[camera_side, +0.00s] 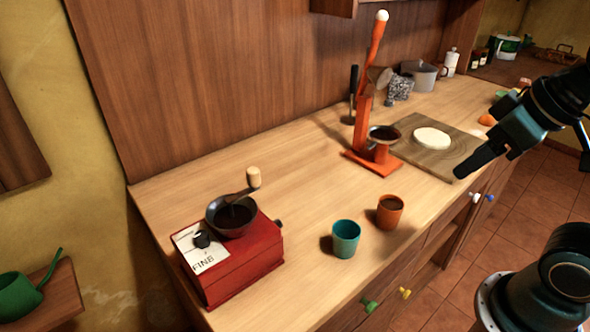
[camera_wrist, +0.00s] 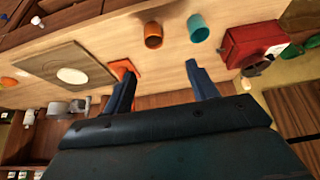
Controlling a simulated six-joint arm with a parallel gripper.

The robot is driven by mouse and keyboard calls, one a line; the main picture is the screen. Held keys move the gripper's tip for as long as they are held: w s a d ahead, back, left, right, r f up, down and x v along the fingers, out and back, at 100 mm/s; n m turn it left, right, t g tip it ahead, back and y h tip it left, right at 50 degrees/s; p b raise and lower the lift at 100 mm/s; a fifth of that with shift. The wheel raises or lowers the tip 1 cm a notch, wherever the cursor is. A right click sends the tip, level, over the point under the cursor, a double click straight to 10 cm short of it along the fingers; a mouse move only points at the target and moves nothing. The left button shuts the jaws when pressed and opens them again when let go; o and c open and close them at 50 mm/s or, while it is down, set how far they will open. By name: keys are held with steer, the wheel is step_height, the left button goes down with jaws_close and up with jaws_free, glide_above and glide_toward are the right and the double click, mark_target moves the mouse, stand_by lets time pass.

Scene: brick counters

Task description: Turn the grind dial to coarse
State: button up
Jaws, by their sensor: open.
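The coffee grinder is a red box (camera_side: 240,272) with a dark bowl and a crank with a wooden knob (camera_side: 253,177), at the near left end of the counter. Its grind dial (camera_side: 202,239) is a small black knob on a white label plate, where the word FINE can be partly read. The label's other words are too small to read. In the wrist view the red grinder (camera_wrist: 250,42) is at the upper right. My gripper (camera_side: 458,174) is at the right of the side view, far from the grinder. In the wrist view its two fingers (camera_wrist: 160,75) are spread and empty.
A teal cup (camera_side: 346,240) and an orange cup (camera_side: 390,212) stand right of the grinder. Behind them is an orange lever press (camera_side: 366,125), beside a wooden board (camera_side: 445,158) with a pale disc. The counter between grinder and press is clear.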

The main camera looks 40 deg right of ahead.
steer(key=shift+w+r, duration=0.1)
steer(key=shift+r, duration=0.05)
steer(key=shift+c, duration=1.2)
steer(key=w+a+r+n+g, duration=0.2)
steer(key=w+a+r+n, duration=0.45)
steer(key=w, duration=0.35)
steer(key=n+g, duration=0.4)
steer(key=n, duration=1.1)
glide_above(201, 234)
step_height(201, 234, down, 6)
steer(key=r, duration=0.1)
steer(key=shift+f+m, duration=0.25)
steer(key=shift+f, duration=0.1)
steer(key=shift+f, duration=6.8)
